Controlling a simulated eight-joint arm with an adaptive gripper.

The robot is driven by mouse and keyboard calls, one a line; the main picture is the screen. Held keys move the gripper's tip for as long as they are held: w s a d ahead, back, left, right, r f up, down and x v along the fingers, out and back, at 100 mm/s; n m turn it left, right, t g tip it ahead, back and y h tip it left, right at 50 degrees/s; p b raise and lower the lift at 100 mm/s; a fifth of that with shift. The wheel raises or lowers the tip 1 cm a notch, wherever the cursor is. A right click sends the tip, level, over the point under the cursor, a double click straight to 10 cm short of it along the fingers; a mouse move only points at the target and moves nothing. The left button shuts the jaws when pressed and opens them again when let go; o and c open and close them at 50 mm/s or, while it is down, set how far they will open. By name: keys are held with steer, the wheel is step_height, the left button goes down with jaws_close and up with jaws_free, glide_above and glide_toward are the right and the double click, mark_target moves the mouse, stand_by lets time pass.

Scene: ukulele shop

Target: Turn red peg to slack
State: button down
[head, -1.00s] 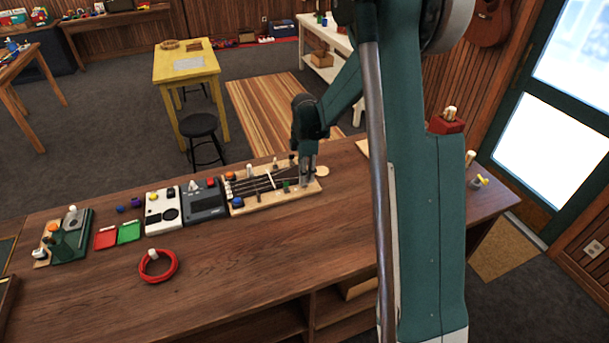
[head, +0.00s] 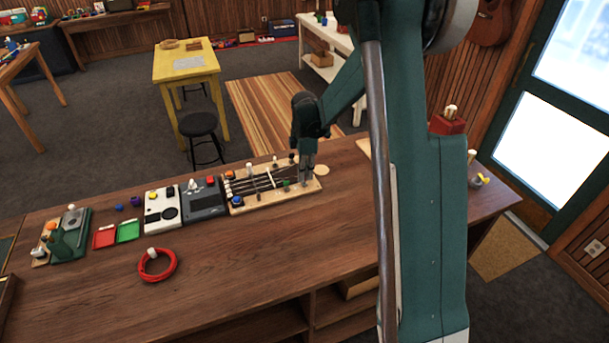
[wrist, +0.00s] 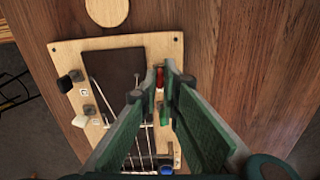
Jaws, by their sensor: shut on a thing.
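The wooden string board (head: 312,188) lies on the bench, with dark strings and pegs along its edges; it also shows in the wrist view (wrist: 110,44). My gripper (head: 305,183) reaches down at its right end. In the wrist view, the fingertips of my gripper (wrist: 161,82) are closed around the red peg (wrist: 160,77), of which a red sliver shows between them. The red peg is hidden in the head view. A green peg (wrist: 165,115) and a blue peg (wrist: 167,170) lie along the same edge. A black peg (wrist: 65,83) and a white peg (wrist: 80,121) are opposite.
A grey device (head: 204,206) and a white device (head: 160,213) stand left of the board. Red and green trays (head: 128,232) and a red ring (head: 170,275) are farther left. The bench top (head: 290,250) in front of the board is clear.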

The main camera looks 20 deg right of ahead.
steer(key=m+b, duration=0.3)
steer(key=m, duration=0.1)
steer(key=shift+f+m, duration=0.1)
steer(key=shift+m, duration=0.2)
steer(key=m+b, duration=0.2)
steer(key=m, duration=0.3)
steer(key=shift+b, duration=0.3)
steer(key=m+b, duration=0.1)
steer(key=m, duration=0.4)
steer(key=shift+m+b, duration=0.4)
steer(key=m+b, duration=0.1)
steer(key=m, duration=0.3)
steer(key=shift+m, duration=0.4)
steer(key=c, duration=2.6)
jaws_free()
steer(key=shift+r, duration=0.2)
